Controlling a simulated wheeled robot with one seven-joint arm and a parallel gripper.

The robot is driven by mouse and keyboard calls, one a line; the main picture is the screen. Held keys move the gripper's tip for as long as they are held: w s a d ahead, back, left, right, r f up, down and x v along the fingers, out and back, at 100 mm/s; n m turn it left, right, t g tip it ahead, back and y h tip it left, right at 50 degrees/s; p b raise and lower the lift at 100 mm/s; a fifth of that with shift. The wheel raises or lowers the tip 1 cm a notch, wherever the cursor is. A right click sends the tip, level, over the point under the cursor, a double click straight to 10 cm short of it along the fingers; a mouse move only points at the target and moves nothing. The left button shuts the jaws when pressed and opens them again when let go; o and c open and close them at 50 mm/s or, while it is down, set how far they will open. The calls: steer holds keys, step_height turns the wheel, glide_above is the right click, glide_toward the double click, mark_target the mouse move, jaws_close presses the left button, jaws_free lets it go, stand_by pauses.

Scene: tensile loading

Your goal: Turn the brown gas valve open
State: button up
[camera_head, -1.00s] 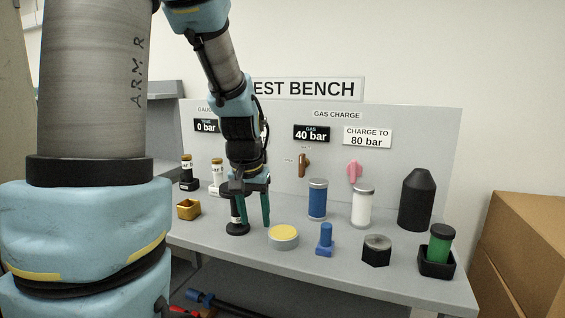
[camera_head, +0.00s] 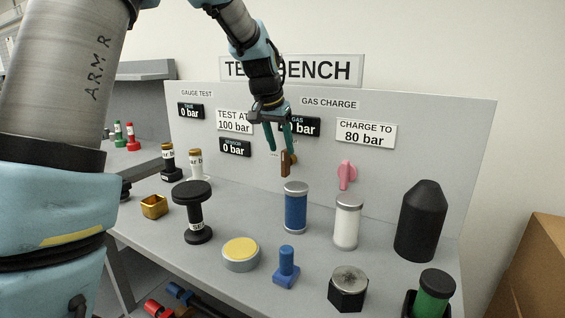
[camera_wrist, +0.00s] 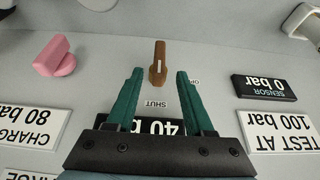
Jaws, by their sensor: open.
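The brown gas valve (camera_head: 288,163) is a small lever handle on the grey back panel, below the gas readout (camera_head: 301,126). In the wrist view the brown valve (camera_wrist: 158,64) lies just beyond my fingertips, roughly centred between them, with a pale mark on it. A "SHUT" label shows near it, and another label beside it is partly hidden by a finger. My gripper (camera_head: 281,150) is open and empty, with green fingers reaching down close above the valve; in the wrist view my gripper (camera_wrist: 160,73) straddles the line to it. I cannot tell any contact.
A pink valve (camera_head: 347,174) is on the panel to the right. Below stand a blue cylinder (camera_head: 295,208), a white cylinder (camera_head: 347,222) and a black bottle (camera_head: 421,220). A black-topped post (camera_head: 194,213) stands left. The panel close around the brown valve is clear.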

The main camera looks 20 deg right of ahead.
mark_target(286, 164)
steer(key=p+x, duration=0.1)
steer(key=x, duration=0.6)
steer(key=shift+d+f, duration=0.1)
steer(key=shift+f, duration=0.1)
steer(key=shift+c, duration=0.2)
jaws_close()
